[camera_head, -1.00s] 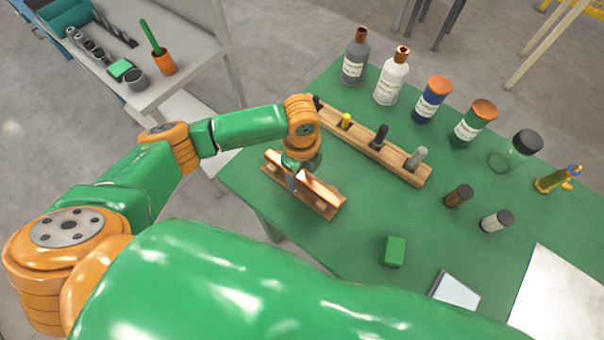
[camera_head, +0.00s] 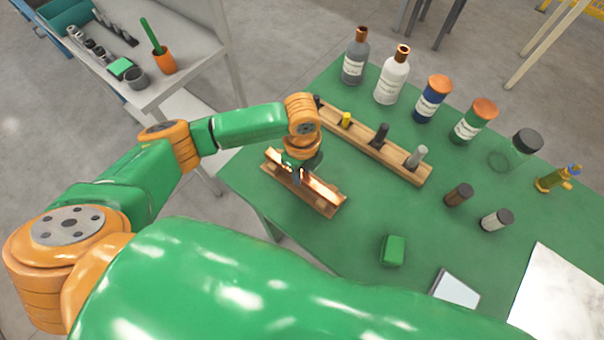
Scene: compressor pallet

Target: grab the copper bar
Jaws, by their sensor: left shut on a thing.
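The copper bar (camera_head: 325,192) is a shiny, long orange-brown bar at a wooden holder (camera_head: 295,192) near the left edge of the green table. My left gripper (camera_head: 300,174) points down over the middle of the bar and is shut on it. The fingers and wrist hide the bar's middle. I cannot tell whether the bar is clear of the holder. My right gripper is not in view.
A wooden rack (camera_head: 372,148) with several tools stands just behind. Bottles and jars, such as the white bottle (camera_head: 391,76), line the back. A green block (camera_head: 392,250) sits at the front. The table (camera_head: 350,225) is clear right of the holder.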

